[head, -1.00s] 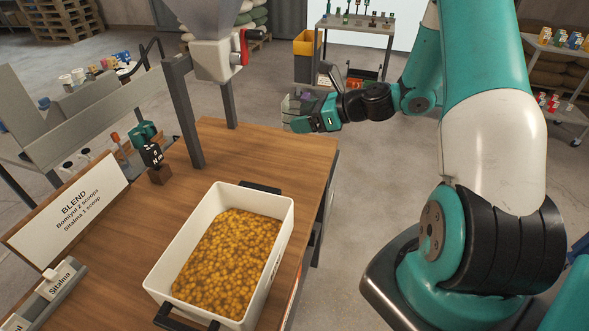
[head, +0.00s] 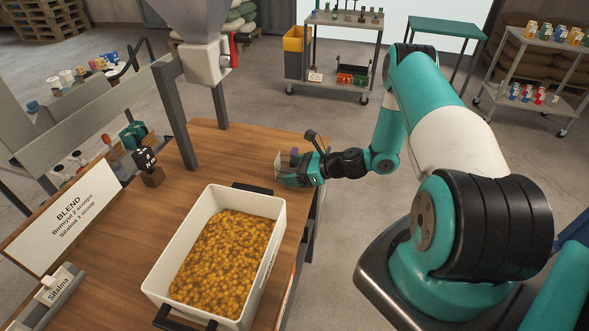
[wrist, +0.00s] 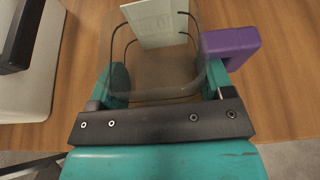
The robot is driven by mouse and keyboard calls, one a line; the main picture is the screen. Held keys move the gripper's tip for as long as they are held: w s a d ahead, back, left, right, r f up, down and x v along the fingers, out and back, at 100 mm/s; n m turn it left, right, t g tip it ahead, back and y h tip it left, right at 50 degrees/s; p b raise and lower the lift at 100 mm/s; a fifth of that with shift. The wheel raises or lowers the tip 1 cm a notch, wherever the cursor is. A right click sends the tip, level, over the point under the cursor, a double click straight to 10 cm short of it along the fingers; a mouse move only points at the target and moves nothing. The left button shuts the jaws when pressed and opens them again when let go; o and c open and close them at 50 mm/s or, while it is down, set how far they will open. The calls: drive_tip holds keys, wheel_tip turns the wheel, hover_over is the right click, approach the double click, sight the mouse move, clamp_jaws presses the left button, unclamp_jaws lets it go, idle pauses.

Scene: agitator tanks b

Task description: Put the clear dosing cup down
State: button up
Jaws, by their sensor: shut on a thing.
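The clear dosing cup (wrist: 155,62) is between the two teal fingers of my gripper (wrist: 158,84) in the wrist view, and the fingers are shut on it. A pale panel (wrist: 155,22) shows on or through its far side. A purple piece (wrist: 230,43), like a handle, sits beside the cup on the right. In the head view, my gripper (head: 281,178) holds the small see-through cup (head: 278,164) at the far right part of the wooden table (head: 240,150). I cannot tell whether the cup's base touches the wood.
A white tub (head: 268,262) of orange-brown pieces stands on the table, nearer and to the left of the gripper. A grey hopper frame (head: 175,110) stands behind. Bare wood lies around the cup.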

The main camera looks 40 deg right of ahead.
drive_tip(key=shift+f, duration=0.1)
drive_tip(key=o, duration=1.5)
drive_tip(key=shift+o, duration=0.2)
